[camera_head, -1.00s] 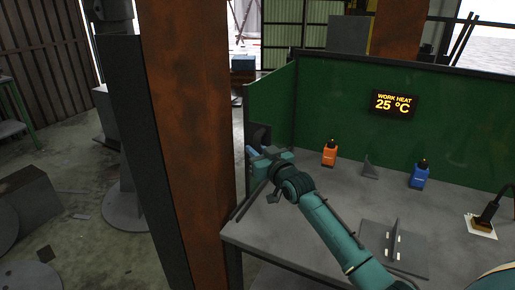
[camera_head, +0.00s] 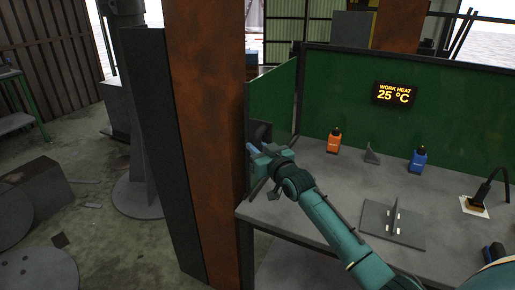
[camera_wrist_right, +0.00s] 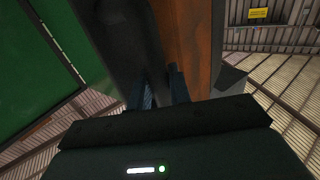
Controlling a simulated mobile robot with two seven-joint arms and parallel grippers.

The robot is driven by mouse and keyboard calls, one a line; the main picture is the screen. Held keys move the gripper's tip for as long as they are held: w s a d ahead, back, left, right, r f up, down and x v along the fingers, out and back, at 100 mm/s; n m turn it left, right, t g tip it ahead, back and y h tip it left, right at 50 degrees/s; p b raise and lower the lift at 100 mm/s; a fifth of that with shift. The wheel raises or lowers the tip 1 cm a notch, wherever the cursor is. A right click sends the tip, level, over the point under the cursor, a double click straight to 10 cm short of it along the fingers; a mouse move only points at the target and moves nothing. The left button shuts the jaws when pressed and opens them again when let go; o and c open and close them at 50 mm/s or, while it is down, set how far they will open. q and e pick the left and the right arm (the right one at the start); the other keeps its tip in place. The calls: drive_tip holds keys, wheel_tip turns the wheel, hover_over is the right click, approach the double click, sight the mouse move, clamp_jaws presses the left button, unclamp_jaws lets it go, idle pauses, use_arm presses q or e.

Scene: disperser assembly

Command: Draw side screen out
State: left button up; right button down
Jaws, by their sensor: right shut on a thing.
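The side screen (camera_head: 275,92) is an upright green panel along the left edge of the workbench in the head view. It also seems to be the green panel at the left of the right wrist view (camera_wrist_right: 32,75). My right gripper (camera_head: 258,150) is at the near end of the screen, above the bench's left edge. In the wrist view its fingers (camera_wrist_right: 160,92) are shut on a dark handle (camera_wrist_right: 125,40), which appears to belong to the screen. The handle's gripped part is mostly hidden. My left gripper is not in view.
A rusty pillar (camera_head: 205,130) stands close left of the gripper. The workbench (camera_head: 335,185) holds an orange bottle (camera_head: 334,141), a blue bottle (camera_head: 418,160) and a grey plate with an upright fin (camera_head: 400,230). A green back panel (camera_head: 345,95) closes the rear. Open floor lies left of the pillar.

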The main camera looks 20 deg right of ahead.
drive_tip(key=c, duration=1.6)
unclamp_jaws()
drive_tip(key=s, duration=0.4)
drive_tip(key=s+d, duration=0.1)
drive_tip(key=s, duration=0.3)
drive_tip(key=s+d+b, duration=0.1)
drive_tip(key=s, duration=0.4)
drive_tip(key=s+a+f+g, duration=0.2)
drive_tip(key=s+a+f, duration=0.2)
drive_tip(key=s+f, duration=0.4)
drive_tip(key=s+a+f+n+g, duration=0.1)
drive_tip(key=s+a+f+g, duration=0.1)
drive_tip(key=s+a+f, duration=0.3)
drive_tip(key=s+a+f+g+p, duration=0.1)
drive_tip(key=s+a+f+g, duration=0.2)
drive_tip(key=s+f, duration=0.8)
drive_tip(key=shift+s+a+f+y, duration=0.1)
drive_tip(key=shift+s+a+y, duration=0.15)
drive_tip(key=shift+a, duration=0.3)
drive_tip(key=shift+s+a+f+y, duration=0.15)
drive_tip(key=shift+s+a, duration=0.15)
drive_tip(key=shift+a, duration=0.2)
